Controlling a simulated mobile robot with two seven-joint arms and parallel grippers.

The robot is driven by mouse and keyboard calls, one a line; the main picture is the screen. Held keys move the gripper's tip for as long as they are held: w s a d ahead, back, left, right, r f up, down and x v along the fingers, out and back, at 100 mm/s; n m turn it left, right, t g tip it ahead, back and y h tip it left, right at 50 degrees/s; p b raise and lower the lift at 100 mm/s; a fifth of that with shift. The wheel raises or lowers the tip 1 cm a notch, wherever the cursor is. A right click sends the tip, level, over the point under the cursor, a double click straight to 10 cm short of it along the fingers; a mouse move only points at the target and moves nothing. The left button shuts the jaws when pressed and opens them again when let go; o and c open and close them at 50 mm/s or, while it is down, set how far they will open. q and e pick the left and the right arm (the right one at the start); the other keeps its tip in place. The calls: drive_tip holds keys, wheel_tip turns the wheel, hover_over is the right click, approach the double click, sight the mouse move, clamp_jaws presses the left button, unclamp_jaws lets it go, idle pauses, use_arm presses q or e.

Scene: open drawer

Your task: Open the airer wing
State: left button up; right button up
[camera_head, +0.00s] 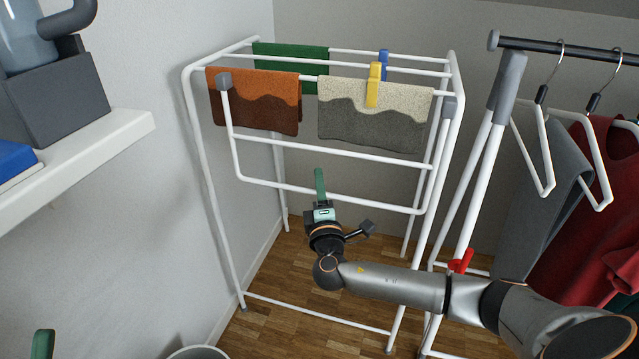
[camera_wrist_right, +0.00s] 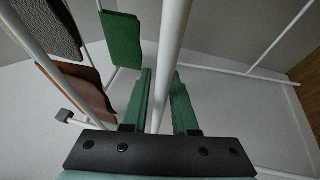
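The white airer (camera_head: 205,180) stands against the left wall. Its near wing (camera_head: 300,190) is a white tube frame that hangs down at the front from grey hinges. My right gripper (camera_head: 320,183) points up at the wing's lower bar. In the right wrist view, its two green fingers (camera_wrist_right: 161,85) are apart, with a white bar (camera_wrist_right: 171,40) running between them. I cannot tell whether they touch it. A green fingertip of my left gripper (camera_head: 43,343) shows at the bottom left; the rest is out of view.
Orange (camera_head: 255,95), grey (camera_head: 370,125) and green (camera_head: 290,58) cloths hang on the airer, with yellow (camera_head: 374,85) and blue (camera_head: 384,63) pegs. A clothes rack (camera_head: 480,170) stands close on the right. A shelf (camera_head: 80,155) juts out at left. Wooden floor (camera_head: 290,285) is free below.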

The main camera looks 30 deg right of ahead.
clamp_jaws()
idle(1.1)
